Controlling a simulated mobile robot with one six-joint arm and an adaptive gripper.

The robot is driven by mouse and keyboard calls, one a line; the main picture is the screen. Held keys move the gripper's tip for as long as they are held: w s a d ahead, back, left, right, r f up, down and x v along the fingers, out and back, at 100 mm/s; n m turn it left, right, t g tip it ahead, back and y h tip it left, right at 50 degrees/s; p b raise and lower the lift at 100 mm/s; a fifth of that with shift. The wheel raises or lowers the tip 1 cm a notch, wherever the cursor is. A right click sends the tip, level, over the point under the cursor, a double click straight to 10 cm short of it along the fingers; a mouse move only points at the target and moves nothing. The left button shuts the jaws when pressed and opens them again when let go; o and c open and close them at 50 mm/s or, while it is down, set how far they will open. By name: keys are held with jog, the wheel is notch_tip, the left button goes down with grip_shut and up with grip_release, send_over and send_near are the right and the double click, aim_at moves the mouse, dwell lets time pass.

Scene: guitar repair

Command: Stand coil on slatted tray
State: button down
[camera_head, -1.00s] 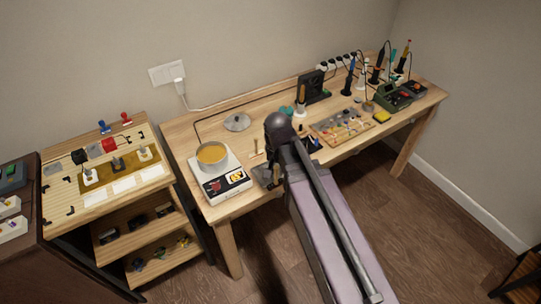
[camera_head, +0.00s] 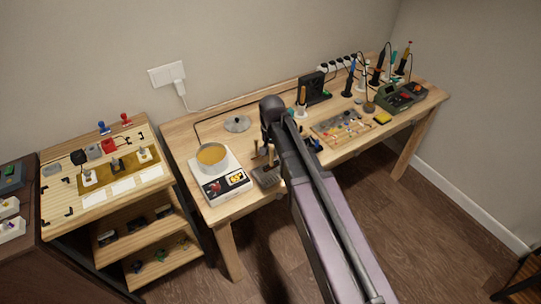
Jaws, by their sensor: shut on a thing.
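A small grey block-like tray (camera_head: 267,177) sits at the front edge of the workbench, right of the white scale; I take it for the slatted tray, though its slats are too small to make out. Thin tan upright pieces show just behind it. My arm reaches in from the lower right, and its dark joint (camera_head: 273,108) stands above the bench just behind the tray. My gripper's fingers are hidden behind my arm. I cannot pick out the coil.
A round pan (camera_head: 212,158) with amber content stands on the white scale (camera_head: 226,186). A parts board (camera_head: 342,128) lies right of my arm, with tools and a green device (camera_head: 402,97) beyond. A side shelf (camera_head: 110,200) holds small parts at left.

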jog(key=shift+w, duration=0.25)
jog(key=shift+w+a+f+b, duration=0.1)
jog(key=shift+w+f+b, duration=0.3)
jog(key=shift+f+b, duration=1.4)
jog(key=shift+b, duration=0.05)
jog(key=shift+f, duration=0.15)
jog(key=c, duration=0.6)
grip_release()
notch_tip(320, 180, up, 12)
jog(key=p, duration=1.2)
jog(key=shift+r, duration=0.2)
